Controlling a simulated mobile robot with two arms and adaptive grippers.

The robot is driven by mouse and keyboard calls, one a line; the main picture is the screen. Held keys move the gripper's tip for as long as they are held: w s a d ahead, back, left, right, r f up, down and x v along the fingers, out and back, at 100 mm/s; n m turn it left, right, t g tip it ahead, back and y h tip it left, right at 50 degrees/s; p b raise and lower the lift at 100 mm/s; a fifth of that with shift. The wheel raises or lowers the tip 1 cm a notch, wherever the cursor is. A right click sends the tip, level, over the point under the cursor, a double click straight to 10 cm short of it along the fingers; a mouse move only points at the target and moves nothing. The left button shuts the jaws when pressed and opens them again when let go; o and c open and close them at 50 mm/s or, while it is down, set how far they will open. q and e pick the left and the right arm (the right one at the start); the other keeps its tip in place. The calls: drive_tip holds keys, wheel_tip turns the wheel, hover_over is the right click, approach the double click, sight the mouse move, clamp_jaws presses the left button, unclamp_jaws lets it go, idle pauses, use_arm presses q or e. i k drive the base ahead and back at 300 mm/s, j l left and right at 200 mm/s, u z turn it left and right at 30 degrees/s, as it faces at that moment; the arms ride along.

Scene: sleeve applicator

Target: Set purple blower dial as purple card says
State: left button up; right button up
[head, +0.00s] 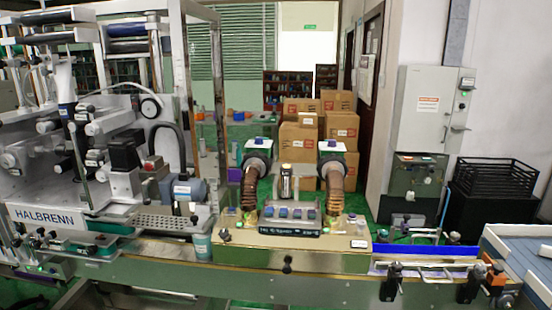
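Two blower units stand on the applicator's tan base, a left blower (258,155) and a right blower (332,160). Each has a white-and-green top with a small blue-purple part on it and a brown ribbed hose below. A row of small blue and purplish controls (290,212) sits on a dark-fronted panel (290,229) between the hoses. I cannot tell which control is the purple dial or read its setting. A small purple patch (235,174) shows left of the left blower; I cannot tell if it is the card. Neither gripper is in view.
The applicator base (245,255) sits at the conveyor's front. A labelling machine (50,217) marked HALBRENN fills the left. Cardboard boxes (300,145) are stacked behind. A grey cabinet (430,100) and black crates (495,180) stand at right. A blue-grey tray (520,250) is at the right edge.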

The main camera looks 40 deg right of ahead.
sight(332, 143)
drive_tip(key=z, duration=1)
